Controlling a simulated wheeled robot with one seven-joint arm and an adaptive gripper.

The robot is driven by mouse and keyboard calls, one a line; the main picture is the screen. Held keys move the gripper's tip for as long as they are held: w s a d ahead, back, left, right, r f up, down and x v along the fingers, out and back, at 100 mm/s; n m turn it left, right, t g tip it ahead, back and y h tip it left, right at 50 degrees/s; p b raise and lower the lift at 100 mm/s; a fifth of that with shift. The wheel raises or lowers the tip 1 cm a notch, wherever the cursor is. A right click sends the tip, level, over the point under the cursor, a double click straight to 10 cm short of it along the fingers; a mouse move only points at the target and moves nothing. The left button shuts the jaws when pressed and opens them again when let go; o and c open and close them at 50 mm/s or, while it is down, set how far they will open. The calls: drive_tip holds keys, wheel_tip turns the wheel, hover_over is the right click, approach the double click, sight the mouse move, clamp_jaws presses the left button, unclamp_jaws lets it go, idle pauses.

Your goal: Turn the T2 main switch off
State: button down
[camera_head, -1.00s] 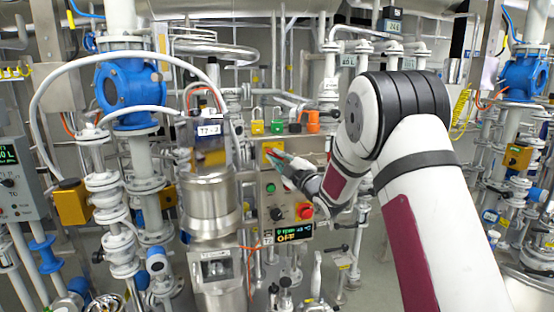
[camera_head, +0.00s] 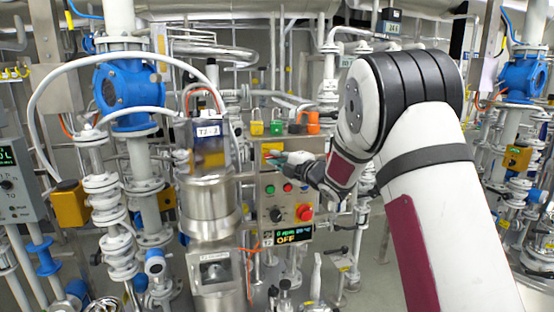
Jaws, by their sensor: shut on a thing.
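The T2 control box (camera_head: 268,215) is a grey panel right of the steel vessel. A yellow plate with a red main switch (camera_head: 270,151) is at its top left. My gripper (camera_head: 279,160) reaches in from the right at the switch and is shut on its handle; the fingers hide part of it, so the handle's angle is hard to tell. Below are a green button (camera_head: 269,189), a red button (camera_head: 287,187), a black knob (camera_head: 276,214) and a red emergency stop on yellow (camera_head: 305,212).
Yellow, green, black and orange padlocks (camera_head: 285,127) stand along the top of the box. The steel vessel (camera_head: 209,205) with its T2 label is close on the left. Pipes and blue valves (camera_head: 128,92) crowd both sides.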

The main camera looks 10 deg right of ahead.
drive_tip(key=c, duration=1.7)
unclamp_jaws()
drive_tip(key=shift+o, duration=0.2)
drive_tip(key=v, duration=1.2)
drive_tip(key=shift+a, duration=0.1)
